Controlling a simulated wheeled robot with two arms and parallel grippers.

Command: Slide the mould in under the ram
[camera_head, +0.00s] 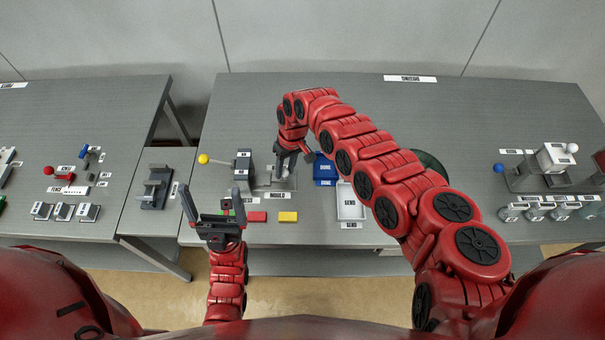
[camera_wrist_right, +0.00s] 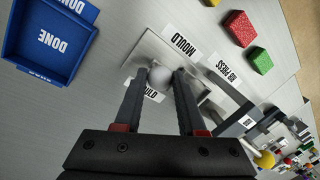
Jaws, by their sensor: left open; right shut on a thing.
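The press (camera_head: 243,165) stands on the middle table, with a lever ending in a yellow ball (camera_head: 204,159) at its left; the ball also shows in the wrist view (camera_wrist_right: 264,159). The mould's round grey knob (camera_wrist_right: 160,76) sits between the fingers of my right gripper (camera_wrist_right: 158,82), which is shut on it. In the head view my right gripper (camera_head: 288,158) is just right of the press, and largely covers the mould. The ram and the gap under it are not clear. My left gripper (camera_head: 213,204) is open and empty, in front of the press, fingers pointing up.
A blue DONE tray (camera_head: 325,170) and a white tray (camera_head: 350,212) stand right of the press. A red block (camera_head: 257,217) and a yellow block (camera_head: 288,217) lie at the front edge; a green block (camera_wrist_right: 257,60) shows in the wrist view. The table behind the press is clear.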

